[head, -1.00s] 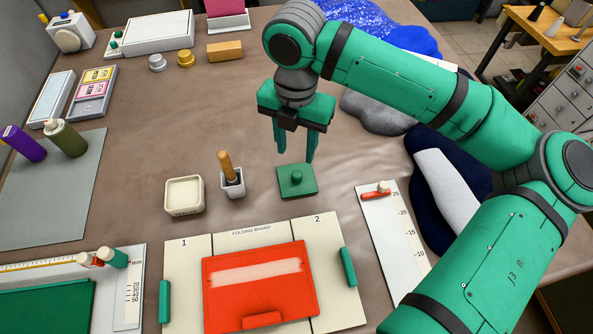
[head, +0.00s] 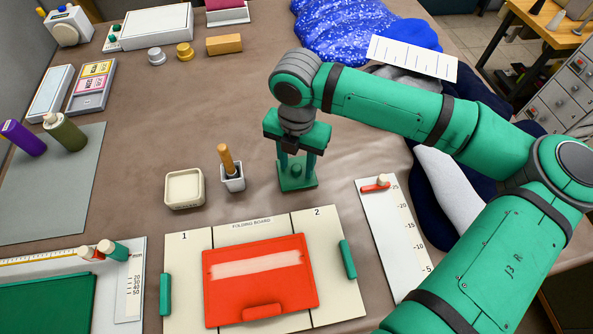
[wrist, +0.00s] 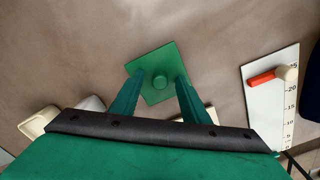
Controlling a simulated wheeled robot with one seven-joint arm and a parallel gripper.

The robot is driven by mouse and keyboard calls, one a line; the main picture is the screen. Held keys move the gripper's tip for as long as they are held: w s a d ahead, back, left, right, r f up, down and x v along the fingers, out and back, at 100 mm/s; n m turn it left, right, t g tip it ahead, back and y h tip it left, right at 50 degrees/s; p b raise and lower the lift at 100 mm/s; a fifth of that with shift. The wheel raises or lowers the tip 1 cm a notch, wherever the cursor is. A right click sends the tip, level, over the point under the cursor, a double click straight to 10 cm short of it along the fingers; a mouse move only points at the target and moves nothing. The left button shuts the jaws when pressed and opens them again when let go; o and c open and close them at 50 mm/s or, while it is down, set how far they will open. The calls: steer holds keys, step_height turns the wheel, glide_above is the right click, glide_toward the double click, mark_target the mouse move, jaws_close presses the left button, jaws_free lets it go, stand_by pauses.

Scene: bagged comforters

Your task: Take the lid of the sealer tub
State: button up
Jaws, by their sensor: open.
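The green square lid (head: 297,184) with a round knob lies flat on the table, above the folding board in the head view. It also shows in the wrist view (wrist: 152,61), with its knob (wrist: 160,82) between my fingers. My gripper (head: 296,176) is open and points down over the lid, one finger on each side of the knob. I cannot tell whether the fingertips touch the plate. An open cream square tub (head: 184,204) stands to the left; its front carries small lettering too small to read.
A grey pot (head: 233,184) with a wooden-handled brush stands between the cream tub and my gripper. The folding board (head: 182,262) with a red plate lies in front. A white scale board (head: 396,235) and dark blue bags lie to the right.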

mark_target(297, 169)
jaws_close()
steer(key=shift+r, duration=0.1)
steer(key=shift+r, duration=0.2)
steer(key=r, duration=0.3)
steer(key=shift+s+r, duration=0.3)
steer(key=shift+s, duration=0.1)
steer(key=s+r, duration=0.9)
steer(key=s, duration=0.4)
